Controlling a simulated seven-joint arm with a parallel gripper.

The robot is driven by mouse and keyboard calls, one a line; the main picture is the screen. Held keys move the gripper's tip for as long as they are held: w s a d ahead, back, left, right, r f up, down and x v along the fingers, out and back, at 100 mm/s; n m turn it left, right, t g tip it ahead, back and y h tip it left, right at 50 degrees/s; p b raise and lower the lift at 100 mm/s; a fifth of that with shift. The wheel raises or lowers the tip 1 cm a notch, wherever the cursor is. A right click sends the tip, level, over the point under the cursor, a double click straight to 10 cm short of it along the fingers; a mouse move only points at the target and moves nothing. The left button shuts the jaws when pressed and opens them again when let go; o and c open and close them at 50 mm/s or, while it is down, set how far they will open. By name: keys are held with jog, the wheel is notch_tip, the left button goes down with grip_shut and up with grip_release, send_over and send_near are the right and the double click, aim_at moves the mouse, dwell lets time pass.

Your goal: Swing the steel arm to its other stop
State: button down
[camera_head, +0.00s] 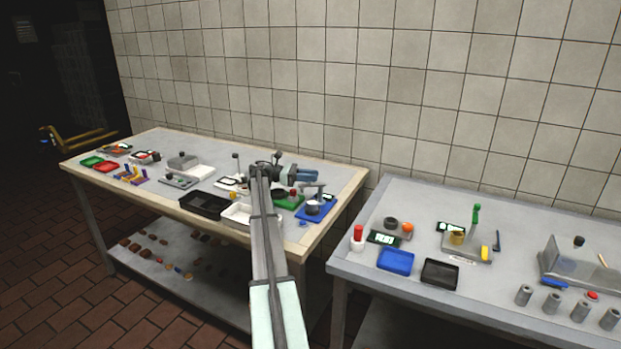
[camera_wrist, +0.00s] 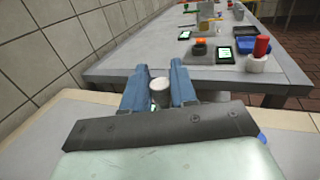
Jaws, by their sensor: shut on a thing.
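The blue stand (camera_head: 329,206) is at the right end of the left table, with a grey round piece on it. The steel arm (camera_head: 314,187) shows as a thin grey bar above the stand, partly hidden by my gripper. My gripper (camera_head: 318,178) is over the stand with its blue fingers pointing right. In the wrist view, my gripper (camera_wrist: 160,80) is shut on a pale upright cylinder (camera_wrist: 160,93), which looks like the steel arm's knob. The fingers hide its sides, and the arm's joint and stops cannot be made out.
A green tray (camera_head: 290,203) stands left of the blue stand. A black tray (camera_head: 205,205) and a white tray (camera_head: 236,214) lie near the front edge. A second grey table (camera_head: 350,262) stands to the right across a narrow gap. The tiled wall is close behind.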

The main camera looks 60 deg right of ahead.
jog(key=shift+d+m+y, duration=0.15)
jog(key=shift+m+y, duration=0.35)
jog(key=shift+y, duration=0.2)
jog(key=c, duration=1)
grip_release()
jog(key=shift+c, duration=0.2)
notch_tip(320, 180, up, 10)
